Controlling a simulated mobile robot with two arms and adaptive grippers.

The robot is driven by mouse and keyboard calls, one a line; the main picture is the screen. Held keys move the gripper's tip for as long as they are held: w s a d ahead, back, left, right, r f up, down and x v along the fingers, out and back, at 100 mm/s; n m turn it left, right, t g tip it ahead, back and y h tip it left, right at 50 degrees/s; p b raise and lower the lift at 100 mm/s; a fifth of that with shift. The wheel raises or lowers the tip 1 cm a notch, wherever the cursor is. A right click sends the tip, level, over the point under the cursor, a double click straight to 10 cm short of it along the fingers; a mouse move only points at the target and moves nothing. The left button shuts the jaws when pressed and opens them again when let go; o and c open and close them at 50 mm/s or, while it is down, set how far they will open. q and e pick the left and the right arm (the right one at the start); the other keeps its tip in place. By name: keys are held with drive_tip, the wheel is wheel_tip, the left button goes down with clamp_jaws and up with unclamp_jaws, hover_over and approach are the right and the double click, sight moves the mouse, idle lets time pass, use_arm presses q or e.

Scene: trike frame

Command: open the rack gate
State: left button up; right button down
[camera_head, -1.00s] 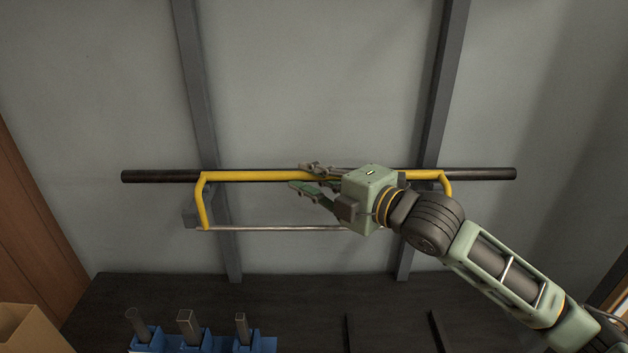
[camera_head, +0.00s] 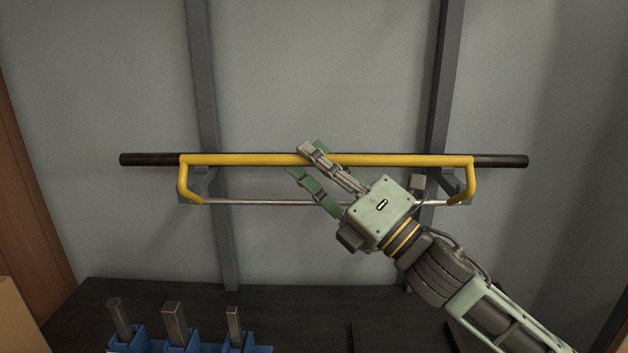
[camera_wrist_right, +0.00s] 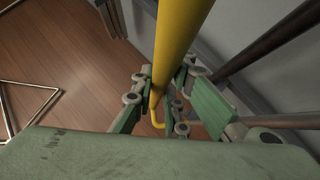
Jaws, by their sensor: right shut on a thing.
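The rack gate is a yellow bar (camera_head: 400,160) with bent ends, joined to a thin silver rod (camera_head: 260,202) below it. It spans in front of a dark horizontal tube (camera_head: 148,159) on the wall rack. My right gripper (camera_head: 308,160) is shut on the yellow bar near its middle. In the right wrist view the yellow bar (camera_wrist_right: 178,40) runs down between the green fingers of my right gripper (camera_wrist_right: 160,98). The fingers hide a short part of the bar. My left gripper is not in view.
Two grey uprights (camera_head: 204,80) (camera_head: 445,80) carry the rack against the grey wall. Below, blue holders (camera_head: 185,345) with several metal pieces stand on a dark surface (camera_head: 300,310). A brown box edge (camera_head: 15,320) shows at lower left.

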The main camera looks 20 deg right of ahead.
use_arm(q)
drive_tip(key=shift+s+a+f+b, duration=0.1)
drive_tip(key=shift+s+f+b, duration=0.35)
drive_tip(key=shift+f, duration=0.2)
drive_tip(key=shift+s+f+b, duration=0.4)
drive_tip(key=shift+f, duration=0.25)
use_arm(e)
drive_tip(key=shift+s+a+f, duration=0.25)
drive_tip(key=shift+s+f, duration=0.3)
drive_tip(key=shift+s, duration=0.25)
drive_tip(key=shift+s+a+f, duration=0.2)
drive_tip(key=shift+s+f, duration=0.3)
drive_tip(key=shift+s, duration=0.25)
drive_tip(key=c, duration=1.7)
unclamp_jaws()
drive_tip(key=shift+c, duration=0.2)
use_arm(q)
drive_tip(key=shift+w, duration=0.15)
use_arm(e)
drive_tip(key=shift+s+d+f, duration=0.3)
drive_tip(key=shift+s+f, duration=0.05)
drive_tip(key=v, duration=1.1)
